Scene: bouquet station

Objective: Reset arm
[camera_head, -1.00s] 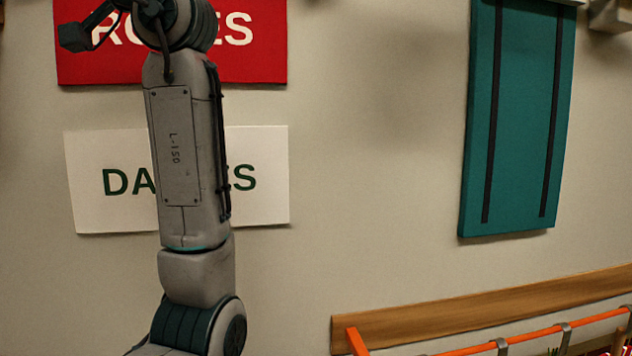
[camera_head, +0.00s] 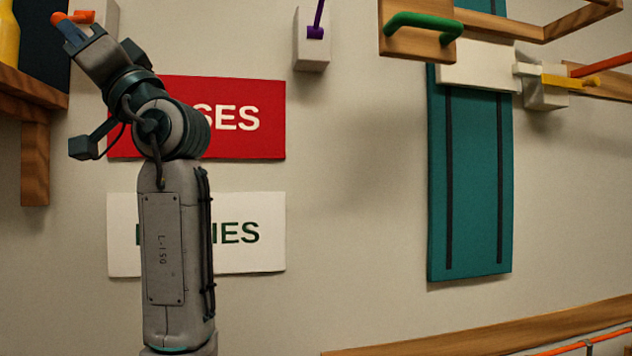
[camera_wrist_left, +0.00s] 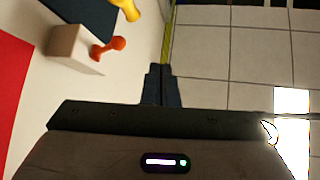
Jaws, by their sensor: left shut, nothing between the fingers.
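My left arm rises along the left side of the head view. Its gripper (camera_head: 66,27) is at the upper left, pointing up and to the left, shut and empty. In the left wrist view the dark fingers (camera_wrist_left: 161,72) are together with nothing between them. In the head view the fingertips overlap an orange knob (camera_head: 82,16) on a pale wall block. In the wrist view that knob (camera_wrist_left: 108,48) stands apart from the fingers. My right gripper is not in view.
Behind the arm are a red sign (camera_head: 245,140) and a white sign (camera_head: 270,236), both partly hidden. A wooden shelf (camera_head: 30,90) is at left. A teal panel (camera_head: 475,190), a green handle (camera_head: 425,20) and a yellow peg (camera_head: 570,81) are at right.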

